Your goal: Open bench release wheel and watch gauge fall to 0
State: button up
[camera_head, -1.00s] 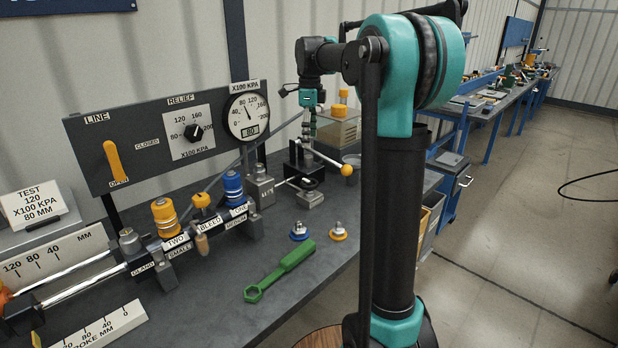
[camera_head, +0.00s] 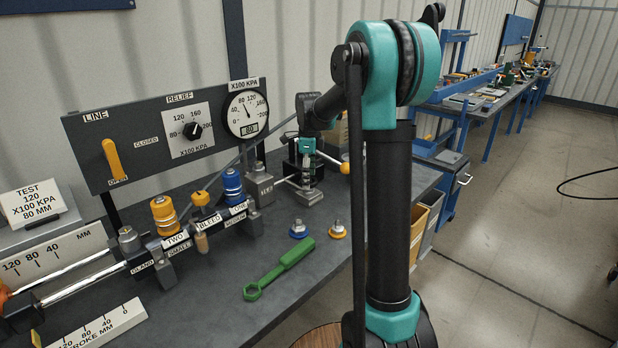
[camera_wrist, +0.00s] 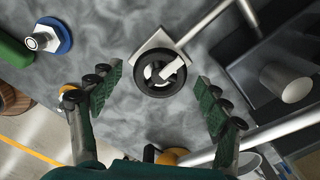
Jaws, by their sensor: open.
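The release wheel (camera_wrist: 160,73) is a small black ring with a pale bar across it, on a grey metal block (camera_wrist: 152,45) with a rod, in the wrist view. My gripper (camera_wrist: 157,84) is open, its two green-padded fingers on either side of the wheel in that view. In the head view my gripper (camera_head: 307,176) points down over the pump's grey block (camera_head: 308,198) and hides the wheel. The gauge (camera_head: 247,113) on the panel has a white dial; its needle stands near 80 and its small display appears to read 80.
The pump lever with a yellow ball (camera_head: 345,168) sticks out right of my gripper. Blue (camera_head: 299,229) and orange (camera_head: 337,231) fittings and a green spanner (camera_head: 279,269) lie on the bench in front. The coupler manifold (camera_head: 212,226) stands to the left.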

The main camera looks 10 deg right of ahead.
jog(key=shift+c, duration=0.3)
jog(key=c, duration=1.1)
